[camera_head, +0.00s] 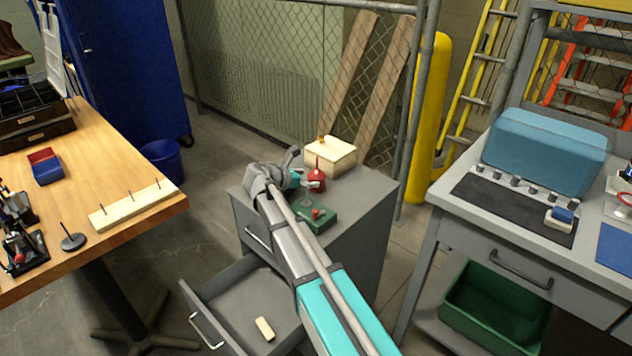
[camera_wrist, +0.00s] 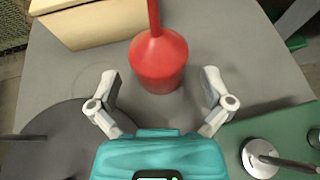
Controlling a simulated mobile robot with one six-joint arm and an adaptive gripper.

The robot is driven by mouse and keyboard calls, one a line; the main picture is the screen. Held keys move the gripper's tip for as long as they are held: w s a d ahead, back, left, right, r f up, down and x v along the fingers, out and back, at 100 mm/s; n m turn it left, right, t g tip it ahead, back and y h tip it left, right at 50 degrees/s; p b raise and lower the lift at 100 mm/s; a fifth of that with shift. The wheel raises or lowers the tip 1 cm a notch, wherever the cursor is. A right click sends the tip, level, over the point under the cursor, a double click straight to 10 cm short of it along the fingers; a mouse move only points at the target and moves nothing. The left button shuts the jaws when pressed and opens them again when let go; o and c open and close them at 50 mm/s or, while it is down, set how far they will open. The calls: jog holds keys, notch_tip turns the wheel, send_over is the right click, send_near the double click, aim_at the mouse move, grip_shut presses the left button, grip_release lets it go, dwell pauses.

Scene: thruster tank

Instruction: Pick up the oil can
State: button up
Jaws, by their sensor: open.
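The oil can (camera_head: 316,179) is red with a tapering body and a thin spout. It stands upright on the grey cabinet top (camera_head: 358,196). In the wrist view the oil can (camera_wrist: 158,62) is just ahead of my gripper, centred between the fingers' directions. My gripper (camera_wrist: 160,88) is open, with one pale finger on each side and nothing held. The fingertips reach close to the near side of the can; I cannot tell whether either touches it. In the head view my arm's end covers part of the cabinet top and the gripper is partly hidden.
A cream box (camera_head: 330,153) stands just behind the can. A green-based device (camera_head: 314,216) is close by at the right in the wrist view, and a dark round plate (camera_wrist: 62,140) at the left. The cabinet's drawer (camera_head: 236,290) is pulled open.

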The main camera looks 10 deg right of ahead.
aim_at(316, 169)
jog(key=shift+b+x, duration=0.9)
jog(key=shift+x, duration=1.7)
jog(key=c, duration=1)
jog(key=shift+r, duration=0.2)
jog(key=shift+c, duration=0.2)
notch_tip(316, 169, up, 3)
jog(key=p, duration=0.3)
jog(key=shift+f, duration=0.15)
jog(key=s+a+r+p, duration=0.3)
jog(key=s+r+p, duration=0.7)
jog(key=s, duration=0.3)
jog(key=shift+s+a, duration=0.2)
jog(key=shift+a, duration=0.15)
